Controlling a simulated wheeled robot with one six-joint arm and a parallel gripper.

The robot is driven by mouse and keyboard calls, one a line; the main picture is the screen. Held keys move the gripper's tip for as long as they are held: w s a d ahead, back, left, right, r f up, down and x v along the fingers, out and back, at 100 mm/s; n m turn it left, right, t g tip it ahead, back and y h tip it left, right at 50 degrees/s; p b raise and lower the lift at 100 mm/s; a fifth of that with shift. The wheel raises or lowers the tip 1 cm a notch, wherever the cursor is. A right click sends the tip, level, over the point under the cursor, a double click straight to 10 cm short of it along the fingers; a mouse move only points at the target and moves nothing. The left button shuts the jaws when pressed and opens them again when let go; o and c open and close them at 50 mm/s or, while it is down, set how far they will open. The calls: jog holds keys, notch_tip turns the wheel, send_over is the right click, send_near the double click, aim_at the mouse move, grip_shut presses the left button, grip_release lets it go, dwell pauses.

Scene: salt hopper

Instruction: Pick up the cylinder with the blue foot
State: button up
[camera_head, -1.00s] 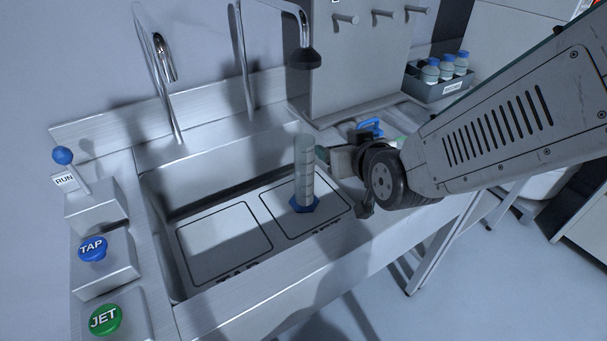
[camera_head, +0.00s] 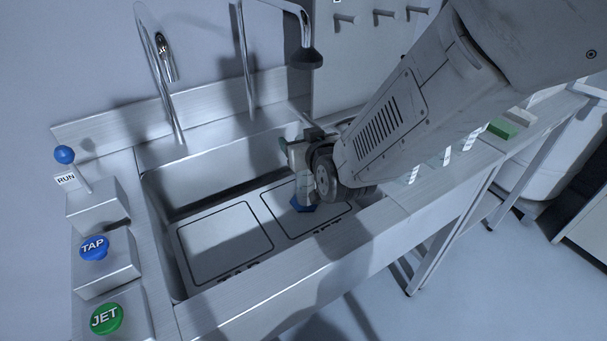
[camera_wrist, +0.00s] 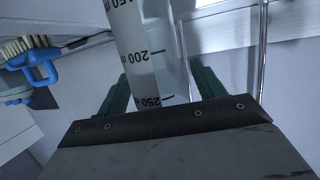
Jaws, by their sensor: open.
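The cylinder with the blue foot (camera_head: 303,205) stands upright in the sink, on the right-hand marked square. In the head view my gripper and wrist hide most of its clear body, and the blue foot shows below. My gripper (camera_head: 297,148) is at the cylinder's upper part. In the wrist view the clear body (camera_wrist: 148,45) with black volume marks lies between the two green fingers of my gripper (camera_wrist: 160,72). The fingers are apart. I cannot tell whether either finger touches the body.
The sink (camera_head: 160,215) has a left marked square (camera_head: 225,243) that is empty. A tap spout (camera_head: 165,65) and a black-headed spout (camera_head: 306,58) rise behind. TAP (camera_head: 94,247) and JET (camera_head: 106,318) buttons stand left. A blue-handled brush (camera_wrist: 38,62) shows in the wrist view.

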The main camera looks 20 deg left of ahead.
jog(key=c, duration=1.3)
jog(key=shift+c, duration=0.2)
jog(key=shift+r, duration=0.15)
